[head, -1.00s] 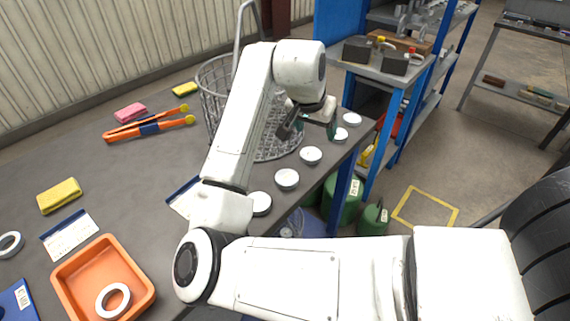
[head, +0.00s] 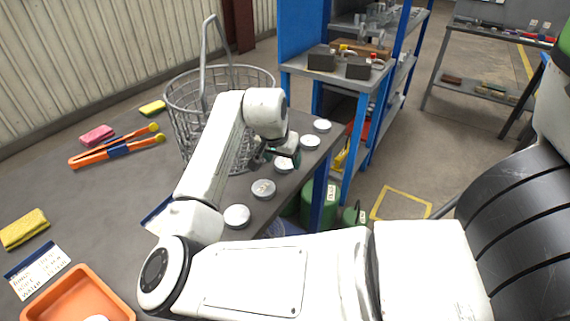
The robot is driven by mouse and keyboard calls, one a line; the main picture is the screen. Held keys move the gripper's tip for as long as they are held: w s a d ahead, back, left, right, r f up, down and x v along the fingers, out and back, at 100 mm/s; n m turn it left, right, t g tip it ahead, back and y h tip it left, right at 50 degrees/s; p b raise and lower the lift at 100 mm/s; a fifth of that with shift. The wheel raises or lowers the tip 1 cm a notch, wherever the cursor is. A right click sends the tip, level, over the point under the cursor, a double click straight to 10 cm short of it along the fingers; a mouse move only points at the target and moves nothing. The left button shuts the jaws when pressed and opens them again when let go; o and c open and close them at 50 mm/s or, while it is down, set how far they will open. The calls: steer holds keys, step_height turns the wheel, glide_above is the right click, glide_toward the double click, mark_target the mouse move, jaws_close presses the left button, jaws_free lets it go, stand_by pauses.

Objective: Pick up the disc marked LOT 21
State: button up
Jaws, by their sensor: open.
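Several pale round discs stand in a row along the table's right edge. From far to near they are the farthest disc (head: 322,125), a second disc (head: 310,143), a middle disc (head: 285,167), a fourth disc (head: 263,190) and the nearest disc (head: 236,217). Their markings are too small to read, so I cannot tell which one is LOT 21. My gripper (head: 277,158) is open, with dark fingers, low at the middle disc and partly covering it. I cannot tell whether the fingers touch it.
A wire basket (head: 180,100) with a tall handle stands close behind my arm. Orange tongs (head: 110,150), a pink sponge (head: 97,135), yellow sponges (head: 24,229) and an orange tray (head: 50,300) lie on the left. A blue shelf rack (head: 300,55) stands beyond the table edge.

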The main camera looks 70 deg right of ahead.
steer(key=shift+x, duration=0.75)
steer(key=shift+c, duration=0.2)
steer(key=shift+r, duration=0.1)
steer(key=c, duration=1.1)
steer(key=shift+o, duration=0.2)
